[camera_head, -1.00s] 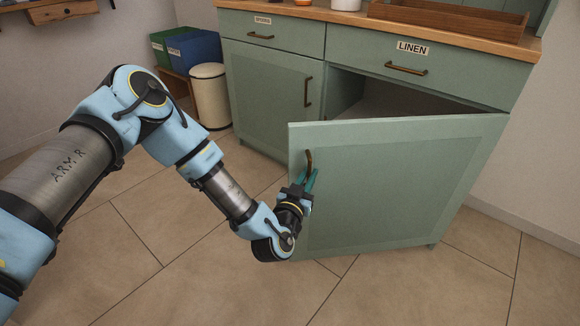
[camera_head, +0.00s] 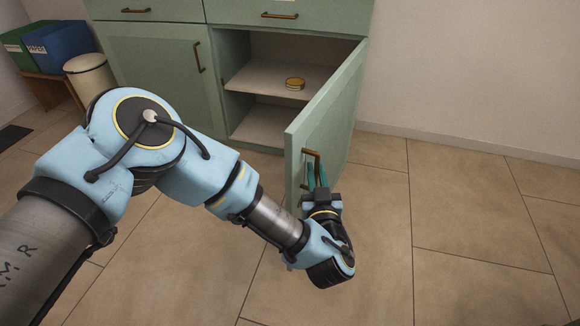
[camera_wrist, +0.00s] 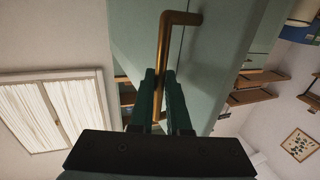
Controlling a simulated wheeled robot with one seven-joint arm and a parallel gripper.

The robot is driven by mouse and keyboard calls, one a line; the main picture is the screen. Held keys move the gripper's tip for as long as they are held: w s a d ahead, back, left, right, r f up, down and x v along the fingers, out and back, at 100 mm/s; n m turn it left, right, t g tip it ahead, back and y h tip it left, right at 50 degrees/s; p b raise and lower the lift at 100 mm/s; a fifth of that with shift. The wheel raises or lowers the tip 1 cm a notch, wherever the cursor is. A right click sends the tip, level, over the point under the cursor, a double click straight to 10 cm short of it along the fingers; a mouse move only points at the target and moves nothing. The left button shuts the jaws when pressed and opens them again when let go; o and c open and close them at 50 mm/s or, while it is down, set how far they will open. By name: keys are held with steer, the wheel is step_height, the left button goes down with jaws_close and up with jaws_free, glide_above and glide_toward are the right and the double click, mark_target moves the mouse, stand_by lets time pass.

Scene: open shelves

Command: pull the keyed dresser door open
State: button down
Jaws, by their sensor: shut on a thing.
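The green dresser door (camera_head: 337,115) stands swung wide open, hinged on its right side, its free edge toward me. Its brass handle (camera_head: 313,156) is on the outer face near that edge. My gripper (camera_head: 318,180) is shut on the handle. In the wrist view the green fingers (camera_wrist: 159,88) close around the lower part of the brass handle (camera_wrist: 166,45). The dresser (camera_head: 165,62) behind has the compartment open to view. No key is visible in these frames.
Inside, a round golden tin (camera_head: 295,84) sits on the upper shelf (camera_head: 262,78). A closed left door with its own handle (camera_head: 198,57) adjoins it. A cream bin (camera_head: 90,78) and blue box (camera_head: 58,47) stand left. Tiled floor (camera_head: 440,210) at right is clear.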

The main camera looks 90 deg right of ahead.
steer(key=shift+s+r, duration=0.1)
steer(key=shift+s, duration=0.4)
steer(key=c, duration=0.9)
jaws_free()
steer(key=shift+a, duration=0.1)
steer(key=a, duration=1)
steer(key=shift+s+a+p, duration=0.3)
steer(key=shift+a+p, duration=0.05)
steer(key=shift+p, duration=0.05)
